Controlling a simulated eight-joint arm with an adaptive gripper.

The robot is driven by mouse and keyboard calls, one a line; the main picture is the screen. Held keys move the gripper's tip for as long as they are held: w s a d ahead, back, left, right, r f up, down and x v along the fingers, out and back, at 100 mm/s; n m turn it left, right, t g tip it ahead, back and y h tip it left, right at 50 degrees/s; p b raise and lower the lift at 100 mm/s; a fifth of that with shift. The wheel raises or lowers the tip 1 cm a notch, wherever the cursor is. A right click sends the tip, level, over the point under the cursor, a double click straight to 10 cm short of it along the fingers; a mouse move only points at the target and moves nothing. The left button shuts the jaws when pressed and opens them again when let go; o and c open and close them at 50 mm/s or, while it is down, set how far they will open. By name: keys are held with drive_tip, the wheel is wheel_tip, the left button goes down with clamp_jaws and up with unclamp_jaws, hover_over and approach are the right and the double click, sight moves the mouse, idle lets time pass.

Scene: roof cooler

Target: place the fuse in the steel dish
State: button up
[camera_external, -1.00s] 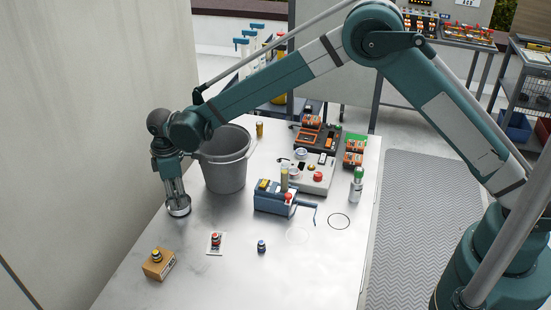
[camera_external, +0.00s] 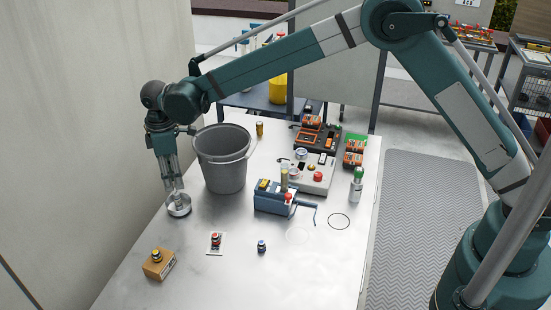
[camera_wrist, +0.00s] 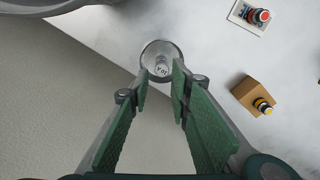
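The steel dish (camera_external: 180,212) is a small round metal dish at the left side of the table, and it also shows in the wrist view (camera_wrist: 147,52). A small pale, grey fuse with dark marking (camera_wrist: 162,70) is inside the dish; I cannot tell whether it stands or leans. My gripper (camera_external: 174,188) is just above the dish, pointing down. In the wrist view, its green-padded fingers (camera_wrist: 160,82) are spread apart with a gap between them, and the fuse shows beyond the tips.
A grey bucket (camera_external: 224,165) stands close to the right of my gripper. A box with a yellow-black button (camera_external: 158,264), a red-button piece (camera_external: 215,241) and a small blue piece (camera_external: 261,246) are nearer the front. A blue device (camera_external: 272,199) stands mid-table. A wall is at left.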

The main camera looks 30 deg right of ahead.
sight(176, 191)
drive_tip(key=shift+r, duration=1.7)
drive_tip(key=shift+d+r, duration=0.1)
